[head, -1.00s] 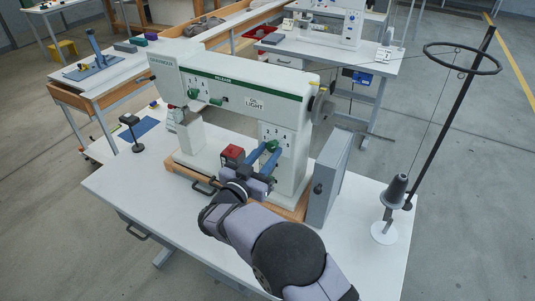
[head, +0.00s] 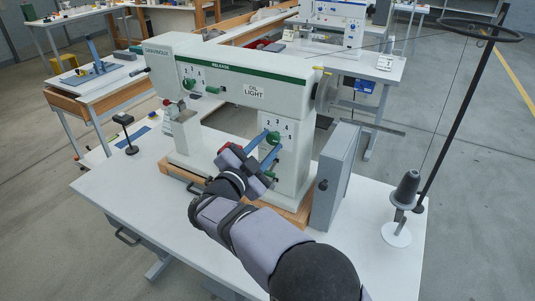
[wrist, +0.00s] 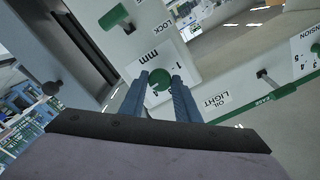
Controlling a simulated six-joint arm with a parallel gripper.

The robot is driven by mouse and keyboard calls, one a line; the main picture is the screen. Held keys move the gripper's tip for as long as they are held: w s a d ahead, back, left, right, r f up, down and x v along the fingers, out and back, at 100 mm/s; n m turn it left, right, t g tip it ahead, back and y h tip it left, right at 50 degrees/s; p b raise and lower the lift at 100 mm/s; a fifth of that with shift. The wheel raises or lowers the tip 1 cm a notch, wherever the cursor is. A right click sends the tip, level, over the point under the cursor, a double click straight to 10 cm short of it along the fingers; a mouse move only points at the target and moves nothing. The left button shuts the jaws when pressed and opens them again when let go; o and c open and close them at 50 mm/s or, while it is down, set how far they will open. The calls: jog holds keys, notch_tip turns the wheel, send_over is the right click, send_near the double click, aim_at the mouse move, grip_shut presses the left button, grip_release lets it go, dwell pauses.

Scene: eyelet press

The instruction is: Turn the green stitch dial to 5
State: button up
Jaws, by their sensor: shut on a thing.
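The green stitch dial (head: 272,138) is on the white column of the sewing machine, with the numbers 2, 3, 4 and 5 visible around it. It also shows in the wrist view (wrist: 158,80), beside the "mm" label. My gripper (head: 266,147) has its two blue fingers on either side of the dial and is shut on it. In the wrist view my gripper (wrist: 160,90) is tilted relative to the panel. The fingers hide part of the scale, and I cannot read which number the dial points to.
A second green dial (head: 188,84) and a green lever (head: 212,90) are on the machine's head. A grey box (head: 335,175) stands close right of the column. A thread cone (head: 406,190) and its tall stand are farther right. The table's front left is clear.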

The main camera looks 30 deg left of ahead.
jog(key=shift+f+m+b, duration=0.1)
jog(key=shift+m+b, duration=0.3)
jog(key=shift+m, duration=0.1)
jog(key=o, duration=1)
jog(key=shift+s+b, duration=1)
jog(key=shift+s, duration=2.7)
